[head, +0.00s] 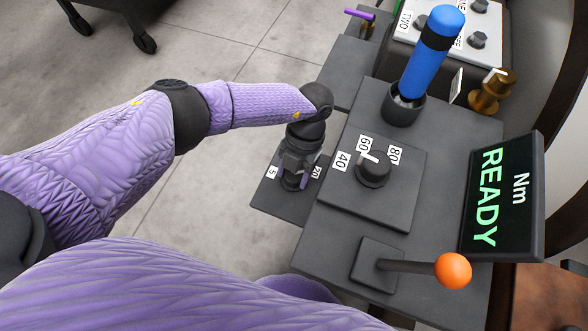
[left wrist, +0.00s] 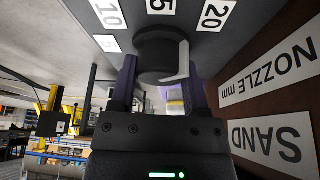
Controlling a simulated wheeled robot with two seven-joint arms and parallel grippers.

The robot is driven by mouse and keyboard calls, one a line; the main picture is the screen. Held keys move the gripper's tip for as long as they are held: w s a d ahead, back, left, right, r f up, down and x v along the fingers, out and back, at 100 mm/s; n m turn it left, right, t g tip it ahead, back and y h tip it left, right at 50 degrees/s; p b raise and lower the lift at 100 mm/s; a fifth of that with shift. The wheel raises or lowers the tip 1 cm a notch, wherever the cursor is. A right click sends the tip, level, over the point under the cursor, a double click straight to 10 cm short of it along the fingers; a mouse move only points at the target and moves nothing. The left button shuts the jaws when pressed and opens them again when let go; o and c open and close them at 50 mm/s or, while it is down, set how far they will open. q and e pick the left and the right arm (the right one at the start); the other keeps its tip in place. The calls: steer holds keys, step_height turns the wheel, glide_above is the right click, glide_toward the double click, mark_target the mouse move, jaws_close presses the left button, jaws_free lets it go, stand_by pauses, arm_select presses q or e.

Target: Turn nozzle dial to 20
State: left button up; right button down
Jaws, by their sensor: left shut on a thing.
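My left gripper (head: 294,178) reaches down to the small dark panel (head: 268,200) on the near-left side of the console. In the left wrist view its two purple fingers (left wrist: 163,88) are closed on the sides of the round black nozzle dial (left wrist: 160,48). A white pointer mark on the dial runs up its right side, roughly between the cut-off label ending in 5 and the 20 label (left wrist: 214,14). A 10 label (left wrist: 108,14) is on the left. In the head view the gripper mostly hides the dial; labels 5 and 20 (head: 316,172) show beside it. My right gripper is out of view.
Right of the gripper stands another dial (head: 374,172) marked 40, 60, 80. Nearby are an orange-knobbed lever (head: 453,270), a blue-handled tool (head: 428,55) in a holder and a screen reading READY (head: 500,198). A NOZZLE mm sign (left wrist: 268,73) is beside the panel.

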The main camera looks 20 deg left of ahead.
arm_select(q)
steer(key=o, duration=1.3)
steer(key=shift+w+r, duration=0.15)
steer(key=shift+r, duration=0.25)
steer(key=p+v, duration=0.3)
steer(key=v, duration=0.6)
